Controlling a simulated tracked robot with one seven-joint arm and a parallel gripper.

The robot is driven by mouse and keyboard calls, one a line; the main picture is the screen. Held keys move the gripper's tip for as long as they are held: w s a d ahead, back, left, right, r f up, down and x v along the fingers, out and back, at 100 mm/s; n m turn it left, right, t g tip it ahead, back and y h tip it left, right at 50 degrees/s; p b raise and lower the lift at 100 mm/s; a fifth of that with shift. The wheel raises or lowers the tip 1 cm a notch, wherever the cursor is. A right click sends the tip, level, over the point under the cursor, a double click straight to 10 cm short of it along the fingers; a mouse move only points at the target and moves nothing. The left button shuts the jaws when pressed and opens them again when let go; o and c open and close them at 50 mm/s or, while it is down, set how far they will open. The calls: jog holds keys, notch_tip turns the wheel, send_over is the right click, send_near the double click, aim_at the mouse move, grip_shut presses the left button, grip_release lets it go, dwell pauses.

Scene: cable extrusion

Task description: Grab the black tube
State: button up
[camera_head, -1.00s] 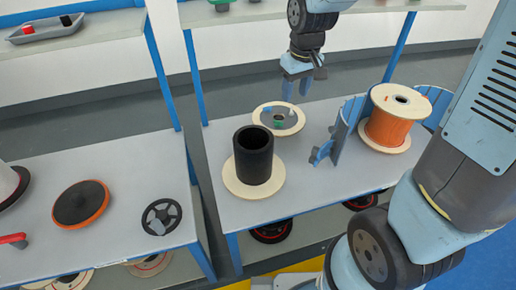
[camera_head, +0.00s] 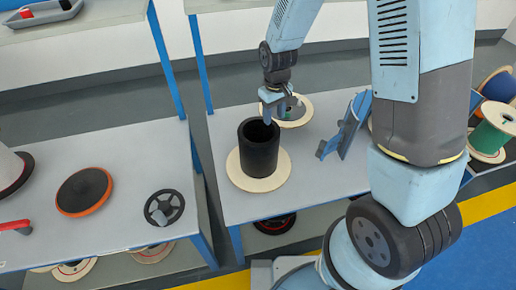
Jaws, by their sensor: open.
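The black tube (camera_head: 259,153) stands upright on a pale round disc (camera_head: 236,178) on the grey table, its open end facing up. My gripper (camera_head: 269,118) points down with its fingers at the tube's upper rim, towards its far right side. The jaws are open. One finger overlaps the tube's opening in the picture; I cannot tell whether it is inside the tube or touching it.
Behind the tube lies another pale disc (camera_head: 297,112), partly hidden by my gripper. A blue bracket (camera_head: 345,130) stands to the right. A black wheel (camera_head: 164,207) and an orange-edged disc (camera_head: 84,191) lie on the left table. Spools (camera_head: 494,130) stand far right.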

aim_at(274, 131)
jog(key=shift+s+d+f, duration=0.1)
jog(key=shift+f, duration=1.9)
jog(key=shift+s+f, duration=0.1)
jog(key=shift+f, duration=1.85)
jog(key=shift+c, duration=0.4)
grip_shut()
